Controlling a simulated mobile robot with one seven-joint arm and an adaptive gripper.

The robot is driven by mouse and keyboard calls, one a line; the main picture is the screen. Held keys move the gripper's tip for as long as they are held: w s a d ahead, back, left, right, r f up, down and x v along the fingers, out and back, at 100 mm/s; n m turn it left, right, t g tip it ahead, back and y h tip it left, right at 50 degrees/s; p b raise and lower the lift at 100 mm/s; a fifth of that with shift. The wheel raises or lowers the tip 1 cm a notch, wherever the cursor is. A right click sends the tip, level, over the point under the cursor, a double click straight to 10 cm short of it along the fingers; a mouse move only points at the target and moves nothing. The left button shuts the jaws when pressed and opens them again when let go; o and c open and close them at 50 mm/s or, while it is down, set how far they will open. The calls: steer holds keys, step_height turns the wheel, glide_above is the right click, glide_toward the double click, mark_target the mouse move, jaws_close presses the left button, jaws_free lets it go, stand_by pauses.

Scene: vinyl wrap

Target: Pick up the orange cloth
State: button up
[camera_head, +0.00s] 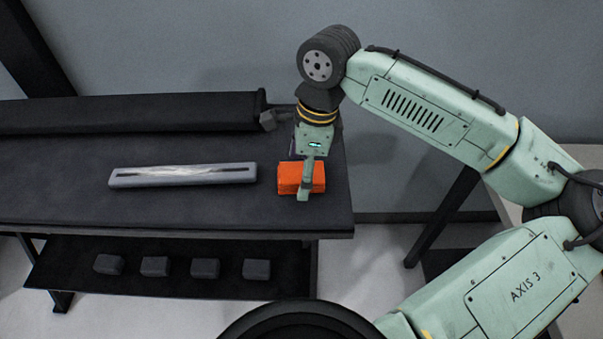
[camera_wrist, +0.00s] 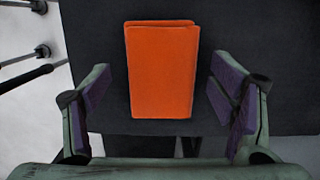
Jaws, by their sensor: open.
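The orange cloth (camera_head: 288,178) is a folded, block-like bundle on the dark table top, near the table's right end. In the wrist view the cloth (camera_wrist: 162,70) lies between my two fingers, with a gap on each side. My gripper (camera_head: 304,180) points down over the cloth, and one finger hides part of it in the head view. In the wrist view my gripper (camera_wrist: 165,105) is open, with purple pads facing the cloth. I cannot tell how far the fingertips are above the table.
A grey bar with a pale slot (camera_head: 183,175) lies on the table (camera_head: 60,205) to the left of the cloth. A long dark roll (camera_head: 130,111) lies along the back. Several dark blocks (camera_head: 155,266) sit on the lower shelf (camera_head: 70,283). The front left of the table is clear.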

mark_target(299, 172)
steer(key=shift+c, duration=0.4)
steer(key=c, duration=1)
steer(key=shift+r, duration=0.1)
steer(key=shift+c, duration=0.2)
steer(key=shift+r, duration=0.5)
step_height(299, 172, up, 2)
steer(key=shift+b, duration=0.4)
steer(key=s+d+r+b, duration=0.1)
steer(key=s+d+b, duration=0.1)
steer(key=s, duration=1.3)
steer(key=shift+s+d+r, duration=0.35)
steer(key=shift+d+r, duration=0.05)
steer(key=shift+d, duration=0.15)
